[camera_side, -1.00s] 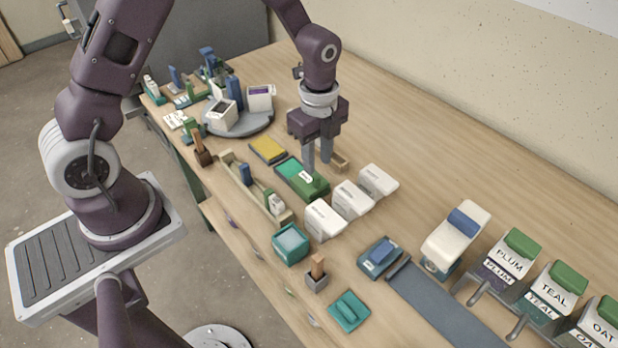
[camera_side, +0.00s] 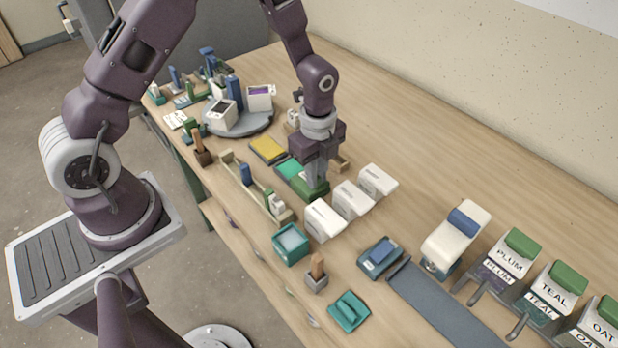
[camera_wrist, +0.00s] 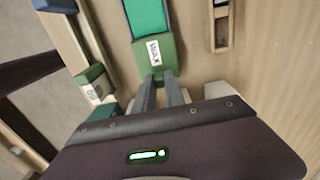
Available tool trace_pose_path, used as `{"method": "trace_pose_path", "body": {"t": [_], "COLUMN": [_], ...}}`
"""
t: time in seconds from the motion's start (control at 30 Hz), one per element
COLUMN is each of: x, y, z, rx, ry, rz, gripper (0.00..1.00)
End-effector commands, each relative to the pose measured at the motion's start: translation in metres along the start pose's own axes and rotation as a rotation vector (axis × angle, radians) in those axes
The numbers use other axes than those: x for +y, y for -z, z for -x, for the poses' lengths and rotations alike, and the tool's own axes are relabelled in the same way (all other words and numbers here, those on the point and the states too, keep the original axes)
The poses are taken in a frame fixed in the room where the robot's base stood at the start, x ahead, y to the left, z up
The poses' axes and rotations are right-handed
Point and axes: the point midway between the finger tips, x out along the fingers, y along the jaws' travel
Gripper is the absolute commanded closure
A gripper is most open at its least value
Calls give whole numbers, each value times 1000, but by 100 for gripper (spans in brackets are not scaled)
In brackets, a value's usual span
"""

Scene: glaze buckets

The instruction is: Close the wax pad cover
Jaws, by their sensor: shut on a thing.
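The wax pad is a long dark green tray with a teal pad surface (camera_side: 288,168) (camera_wrist: 146,16). Its green cover (camera_wrist: 167,47) carries a white "WAX" label in the wrist view and stands at the near end of the pad. The teal surface beside it is exposed, so the cover is open. My gripper (camera_side: 313,180) is low over that end, with its fingers pointing down. In the wrist view its fingertips (camera_wrist: 160,78) meet the cover's edge, shut on it. The fingers hide part of the cover in the side view.
A yellow pad (camera_side: 268,150) lies just behind. Several white boxes (camera_side: 352,200) stand close on the right, and a wooden rack (camera_side: 262,200) with blocks is on the left. A small wooden holder (camera_side: 340,164) is behind my gripper. Open table lies toward the wall.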

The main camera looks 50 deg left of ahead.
Motion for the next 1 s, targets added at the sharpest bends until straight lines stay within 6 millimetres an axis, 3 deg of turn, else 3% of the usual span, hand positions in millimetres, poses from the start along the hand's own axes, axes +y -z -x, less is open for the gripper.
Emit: {"method": "trace_pose_path", "body": {"t": [0.7,1.0], "x": [0,0], "y": [-63,-68], "z": [1,1], "rx": [0,-1], "ry": [1,1], "rz": [3,1], "gripper": [100,100]}}
